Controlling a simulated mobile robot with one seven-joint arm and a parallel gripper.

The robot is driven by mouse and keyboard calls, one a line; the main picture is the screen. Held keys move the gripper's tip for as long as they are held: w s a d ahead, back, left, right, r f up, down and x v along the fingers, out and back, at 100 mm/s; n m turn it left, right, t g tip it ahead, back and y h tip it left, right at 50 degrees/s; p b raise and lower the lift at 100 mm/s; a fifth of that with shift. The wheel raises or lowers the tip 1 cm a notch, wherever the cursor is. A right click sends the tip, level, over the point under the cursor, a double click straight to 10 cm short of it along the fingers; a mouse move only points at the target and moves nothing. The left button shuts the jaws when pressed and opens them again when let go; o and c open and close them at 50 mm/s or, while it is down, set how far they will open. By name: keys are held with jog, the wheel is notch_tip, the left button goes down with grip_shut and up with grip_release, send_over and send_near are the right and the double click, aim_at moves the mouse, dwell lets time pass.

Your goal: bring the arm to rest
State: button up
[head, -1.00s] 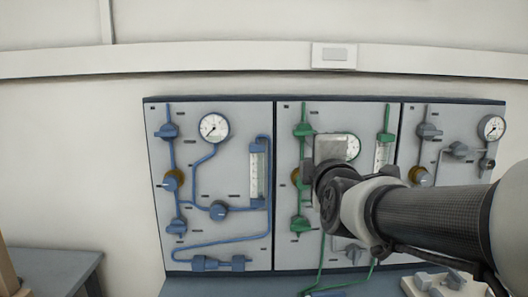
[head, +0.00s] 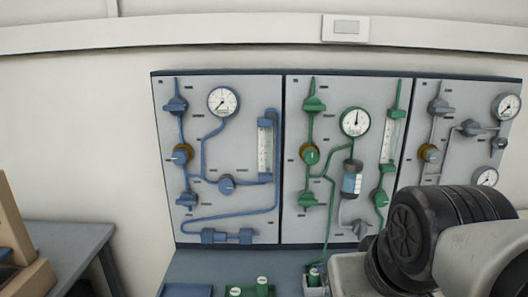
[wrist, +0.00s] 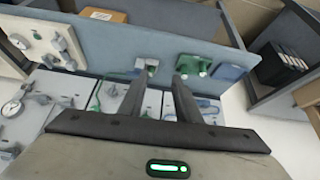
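My arm (head: 440,235) fills the lower right of the head view, folded close to the camera, in front of the grey panel section. My gripper is outside the head view. In the wrist view my gripper (wrist: 160,75) shows two dark fingers standing apart, with nothing held between them. Beyond the fingertips lie the blue-grey bench top and small green and white items on it. No contact with them shows.
A wall panel (head: 255,160) carries blue, green and grey piping with gauges. A bench (head: 215,265) below it holds a green rack (head: 250,291) and a blue tray (head: 187,290). A grey side table (head: 65,240) stands at left. A shelf with dark items (wrist: 285,62) shows in the wrist view.

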notch_tip(320, 180, up, 17)
jog(key=s+p, duration=0.1)
jog(key=p, duration=1.6)
jog(key=shift+r+m+p, duration=0.15)
jog(key=shift+m+p, duration=0.15)
jog(key=shift+p, duration=0.1)
jog(key=shift+d, duration=0.1)
